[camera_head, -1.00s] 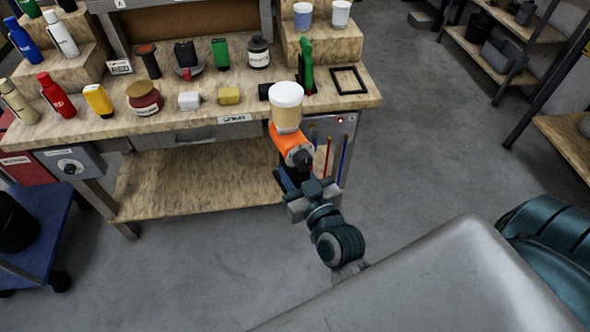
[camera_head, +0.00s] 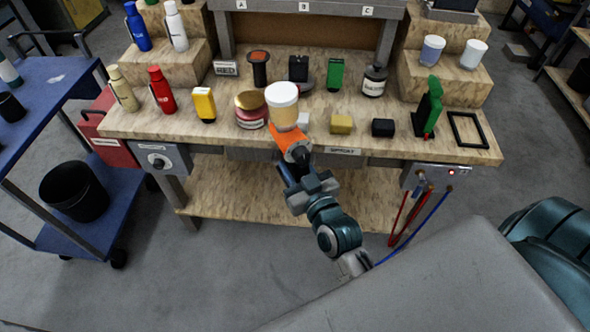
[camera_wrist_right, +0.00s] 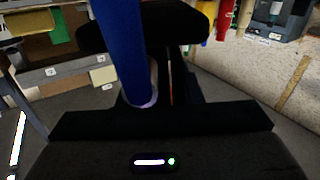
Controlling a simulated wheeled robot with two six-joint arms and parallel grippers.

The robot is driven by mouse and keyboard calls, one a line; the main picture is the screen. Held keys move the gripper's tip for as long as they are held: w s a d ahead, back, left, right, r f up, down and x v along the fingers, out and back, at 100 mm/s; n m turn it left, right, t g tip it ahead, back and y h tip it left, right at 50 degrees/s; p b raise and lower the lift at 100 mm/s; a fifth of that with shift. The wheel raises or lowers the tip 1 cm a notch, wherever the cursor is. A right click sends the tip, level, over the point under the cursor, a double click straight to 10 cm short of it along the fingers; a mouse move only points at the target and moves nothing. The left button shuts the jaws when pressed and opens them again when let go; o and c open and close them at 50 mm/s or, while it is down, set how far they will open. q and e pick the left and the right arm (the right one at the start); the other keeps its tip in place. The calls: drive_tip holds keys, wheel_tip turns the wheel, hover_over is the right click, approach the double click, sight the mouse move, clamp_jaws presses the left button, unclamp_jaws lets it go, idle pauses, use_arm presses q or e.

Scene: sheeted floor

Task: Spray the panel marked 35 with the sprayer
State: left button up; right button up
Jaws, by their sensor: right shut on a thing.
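The sprayer (camera_head: 284,137) has an orange body and a tan cup with a white lid. My right gripper (camera_head: 292,180) is shut on its handle and holds it up in front of the workbench. The sprayer's cup covers part of the bench top behind it. In the right wrist view the blue handle (camera_wrist_right: 121,50) stands between the dark jaws of my right gripper (camera_wrist_right: 150,95). No panel marked 35 can be made out in either view. My left gripper is not in view.
The workbench (camera_head: 365,140) carries bottles, jars, blocks, a green tool (camera_head: 431,106) and a black frame (camera_head: 467,130). Plates A, B and C mark its back rail. A blue cart (camera_head: 45,90) with a black bin (camera_head: 75,190) stands left. The front floor is clear.

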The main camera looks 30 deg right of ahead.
use_arm(q)
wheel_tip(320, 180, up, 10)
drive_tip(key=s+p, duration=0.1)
drive_tip(key=p, duration=0.8)
use_arm(e)
drive_tip(key=w+d+r+m+g+h, duration=0.1)
drive_tip(key=w+d+r+h, duration=0.2)
drive_tip(key=w+d+r, duration=0.4)
drive_tip(key=w+d+r+g+h, duration=0.1)
drive_tip(key=w+d+r+h, duration=0.25)
drive_tip(key=d, duration=0.55)
drive_tip(key=w+d+r+m+g+h, duration=0.1)
drive_tip(key=w+d+r+h, duration=0.2)
drive_tip(key=w+d+r, duration=0.3)
use_arm(q)
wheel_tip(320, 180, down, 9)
drive_tip(key=b, duration=0.9)
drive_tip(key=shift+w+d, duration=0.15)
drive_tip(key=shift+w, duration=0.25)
use_arm(e)
drive_tip(key=w+a, duration=0.5)
drive_tip(key=a, duration=0.3)
drive_tip(key=w+a+f, duration=0.1)
drive_tip(key=w+a, duration=0.4)
drive_tip(key=a, duration=0.2)
drive_tip(key=shift+w+a, duration=0.3)
drive_tip(key=shift+a, duration=0.1)
